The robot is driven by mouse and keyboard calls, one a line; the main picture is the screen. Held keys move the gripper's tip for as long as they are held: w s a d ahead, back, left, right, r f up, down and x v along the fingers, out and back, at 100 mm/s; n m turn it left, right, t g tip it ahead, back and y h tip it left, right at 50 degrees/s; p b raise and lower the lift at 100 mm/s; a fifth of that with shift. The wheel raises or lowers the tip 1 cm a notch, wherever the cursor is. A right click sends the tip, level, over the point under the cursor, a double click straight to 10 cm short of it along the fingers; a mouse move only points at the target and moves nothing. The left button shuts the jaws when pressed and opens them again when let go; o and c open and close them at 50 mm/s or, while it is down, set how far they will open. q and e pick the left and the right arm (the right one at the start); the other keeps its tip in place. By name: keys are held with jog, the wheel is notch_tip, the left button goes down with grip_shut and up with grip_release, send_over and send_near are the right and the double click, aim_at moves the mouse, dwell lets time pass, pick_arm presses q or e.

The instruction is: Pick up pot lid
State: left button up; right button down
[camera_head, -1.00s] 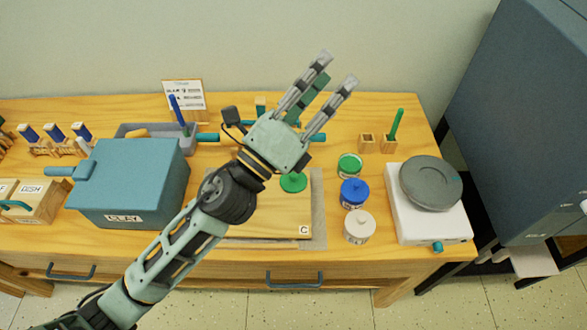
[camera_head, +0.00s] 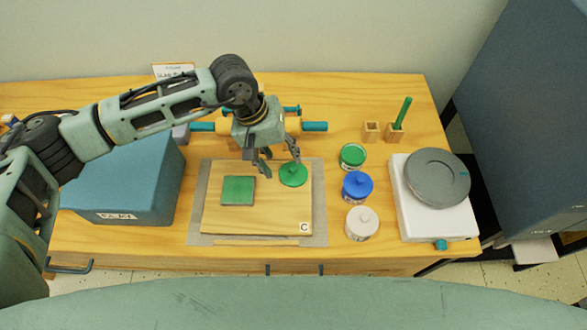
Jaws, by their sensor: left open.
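The green pot lid (camera_head: 291,178), a round disc with a small knob, lies on the wooden board (camera_head: 270,215). My left gripper (camera_head: 279,164) points down over the board's back edge with its fingers apart. One finger overlaps the lid's back edge in the picture; I cannot tell whether it touches. Nothing is between the fingers. The green pot (camera_head: 352,155) stands uncovered right of the board, showing green inside. My right gripper is not in view.
A green square (camera_head: 238,190) lies on the board, left of the lid. A blue pot (camera_head: 356,187) and a white pot (camera_head: 361,223) stand to the right. A rolling pin (camera_head: 314,127) lies behind, a white scale (camera_head: 447,222) far right, and a blue clay box (camera_head: 125,190) left.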

aim_at(290, 174)
pick_arm(q)
jog(key=p+x, duration=0.2)
jog(key=x, duration=0.3)
jog(key=shift+s, duration=0.15)
jog(key=shift+s+f, duration=0.1)
jog(key=shift+s, duration=0.05)
